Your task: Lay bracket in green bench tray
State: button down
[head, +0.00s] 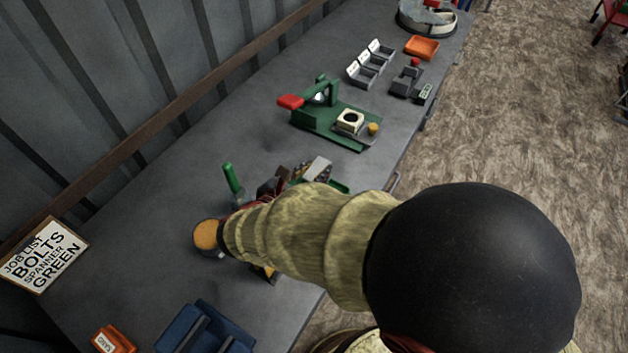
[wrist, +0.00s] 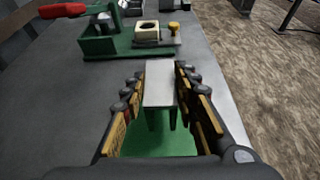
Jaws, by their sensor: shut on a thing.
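The bracket (wrist: 160,86) is a light grey channel-shaped piece with a flat top and legs pointing down. My gripper (wrist: 160,78) is shut on it, with the yellow-padded fingers on its left and right sides. The green bench tray (wrist: 152,142) shows below and behind the bracket in the wrist view. In the head view the bracket (head: 318,168) is beside my gripper (head: 303,174), and only part of the tray's green rim (head: 340,187) shows past my arm. I cannot tell whether the bracket touches the tray floor.
A green press with a red handle (head: 291,101) stands beyond the tray. An upright green-handled tool (head: 232,178) and an orange-topped round container (head: 206,235) are close to my arm. A blue bin (head: 205,330) is at the near end. Bench (head: 120,230) is clear along the wall.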

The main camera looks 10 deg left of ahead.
jog(key=shift+f+b, duration=0.7)
jog(key=shift+f, duration=0.65)
jog(key=shift+f, duration=0.1)
jog(key=c, duration=1.4)
grip_release()
jog(key=shift+s, duration=0.1)
jog(key=shift+s+a+r, duration=0.1)
jog(key=shift+s+r, duration=0.05)
jog(key=shift+r, duration=0.05)
jog(key=p+v, duration=0.4)
jog(key=v, duration=0.7)
jog(key=shift+s+r, duration=0.2)
jog(key=shift+s, duration=0.05)
